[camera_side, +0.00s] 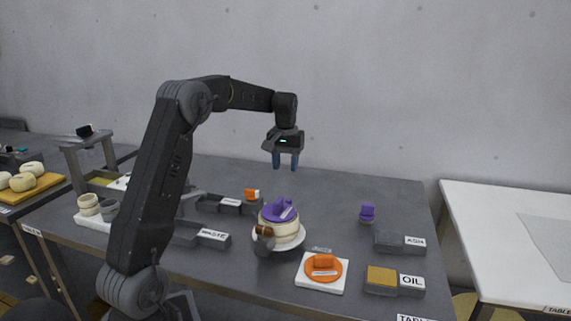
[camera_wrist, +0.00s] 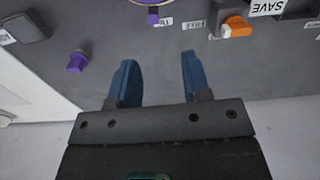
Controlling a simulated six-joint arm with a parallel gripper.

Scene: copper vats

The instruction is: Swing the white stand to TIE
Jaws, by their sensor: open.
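The white stand (camera_side: 299,241) is a round plate on the dark table, right of my forearm in the side view. It carries a cream round body with a purple top (camera_side: 279,211), and a brown knob (camera_side: 264,236) shows at its front left. In the wrist view only a purple and pale curved rim (camera_wrist: 150,2) shows at the top edge, with a small purple block (camera_wrist: 153,16) below it. Small labels beside that block are too blurred to read, so I cannot tell which is TIE. My gripper (camera_side: 286,163) is open and empty, above and behind the stand, blue fingers (camera_wrist: 158,62) pointing down.
A white board with an orange disc (camera_side: 341,269) lies front right of the stand. OIL (camera_side: 411,281) and ASH (camera_side: 414,244) trays and a purple piece (camera_side: 367,212) stand to the right. Table behind right is clear.

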